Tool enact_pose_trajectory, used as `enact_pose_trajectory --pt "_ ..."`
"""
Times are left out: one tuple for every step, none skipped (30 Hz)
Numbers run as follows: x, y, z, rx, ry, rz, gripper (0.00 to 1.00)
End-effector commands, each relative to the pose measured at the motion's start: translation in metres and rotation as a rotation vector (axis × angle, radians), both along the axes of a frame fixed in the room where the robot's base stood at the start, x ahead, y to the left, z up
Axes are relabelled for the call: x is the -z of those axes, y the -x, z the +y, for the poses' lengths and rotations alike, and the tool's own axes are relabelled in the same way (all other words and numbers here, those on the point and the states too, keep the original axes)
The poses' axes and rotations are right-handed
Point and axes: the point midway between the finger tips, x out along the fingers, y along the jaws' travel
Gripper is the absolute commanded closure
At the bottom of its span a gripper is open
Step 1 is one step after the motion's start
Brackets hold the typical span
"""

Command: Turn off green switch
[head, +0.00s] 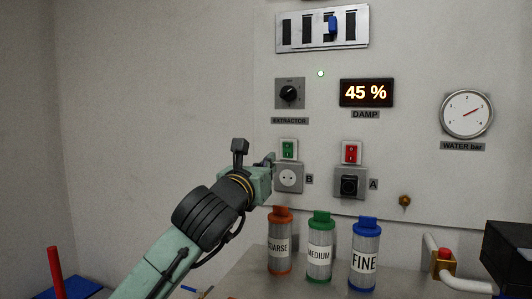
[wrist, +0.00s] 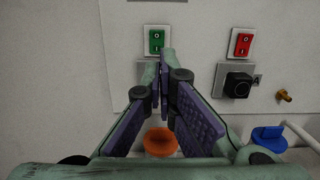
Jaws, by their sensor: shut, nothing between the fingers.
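The green switch (head: 288,149) is a rocker in a pale frame on the wall panel, above the socket marked B. In the wrist view the green switch (wrist: 156,41) shows just beyond my fingertips, at the upper middle. My gripper (head: 270,160) is at the panel's left side, close to the switch and the socket. In the wrist view my gripper (wrist: 166,55) is shut with nothing between its fingers, its tips just below the switch. I cannot tell whether the tips touch the panel. The socket (head: 289,178) is partly hidden by my gripper in the wrist view.
A red switch (head: 351,153) sits to the right above a black plug (head: 349,186). Three canisters, orange-capped (head: 280,245), green-capped (head: 320,250) and blue-capped (head: 364,258), stand below the panel. An extractor knob (head: 289,93) and a damp display (head: 366,93) are above.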

Motion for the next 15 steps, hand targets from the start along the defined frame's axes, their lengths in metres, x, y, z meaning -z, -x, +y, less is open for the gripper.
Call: enact_pose_trajectory --pt "0.002 -0.001 -0.0003 -0.002 -0.012 0.003 1.0" --pt "0.0025 -0.0012 -0.0004 -0.003 -0.017 0.005 1.0" --pt "0.0026 -0.0014 -0.0005 -0.003 -0.018 0.006 1.0" --pt "0.0025 -0.0014 -0.0005 -0.003 -0.018 0.005 1.0" --pt "0.0024 -0.0013 -0.0005 -0.003 -0.017 0.005 1.0" --pt "0.0023 -0.0012 -0.0005 -0.003 -0.017 0.004 1.0" --pt "0.0022 -0.0012 -0.0005 -0.003 -0.017 0.004 1.0" --pt "0.0022 -0.0012 -0.0005 -0.003 -0.016 0.004 1.0" --pt "0.0021 -0.0012 -0.0005 -0.002 -0.016 0.003 1.0" --pt "0.0019 -0.0013 -0.0007 -0.002 -0.016 0.003 1.0" --pt "0.0017 -0.0018 -0.0009 -0.002 -0.015 0.004 1.0" --pt "0.0012 -0.0031 -0.0013 -0.002 -0.015 0.004 1.0" --pt "0.0006 -0.0047 -0.002 -0.001 -0.015 0.004 1.0" --pt "0.0 -0.0069 -0.003 0.0 -0.014 0.003 1.0" --pt "-0.0009 -0.0108 -0.0048 0.001 -0.013 0.003 1.0"
